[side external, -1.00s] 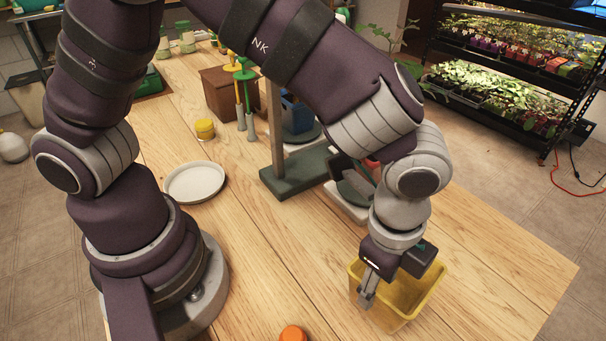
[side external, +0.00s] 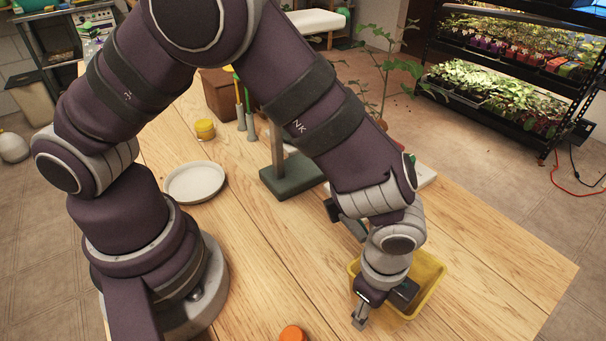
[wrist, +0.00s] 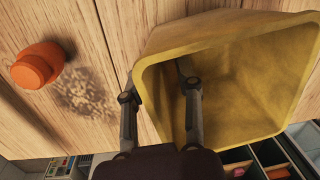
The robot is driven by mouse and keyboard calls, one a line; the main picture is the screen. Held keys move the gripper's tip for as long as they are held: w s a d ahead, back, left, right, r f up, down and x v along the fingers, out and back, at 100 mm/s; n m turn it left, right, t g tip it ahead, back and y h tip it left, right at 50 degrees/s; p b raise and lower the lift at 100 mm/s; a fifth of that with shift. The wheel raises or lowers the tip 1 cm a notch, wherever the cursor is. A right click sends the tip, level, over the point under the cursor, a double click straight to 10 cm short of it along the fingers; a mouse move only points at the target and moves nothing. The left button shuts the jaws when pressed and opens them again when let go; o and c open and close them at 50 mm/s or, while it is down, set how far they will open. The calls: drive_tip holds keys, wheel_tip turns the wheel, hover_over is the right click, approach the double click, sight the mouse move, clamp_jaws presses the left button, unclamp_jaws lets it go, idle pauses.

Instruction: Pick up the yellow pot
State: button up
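The yellow pot (side external: 432,278) is a square, open-topped tub standing on the wooden table at the front right. In the wrist view the pot (wrist: 245,70) fills the right half, its mouth toward the camera and its inside empty. My gripper (side external: 361,319) is low at the pot's near left side, and my wrist hides part of the pot. In the wrist view my gripper (wrist: 156,78) has its fingers apart, one outside the rim and one over the pot's inside. The near wall lies between them with gaps visible. I cannot tell whether either finger touches it.
An orange cap-like piece (side external: 292,334) lies on the table left of the pot. A white round dish (side external: 195,182), a small yellow jar (side external: 205,129) and a green stand base (side external: 293,176) are farther back. The table right of the pot is clear.

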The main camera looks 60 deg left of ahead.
clamp_jaws()
idle(0.5)
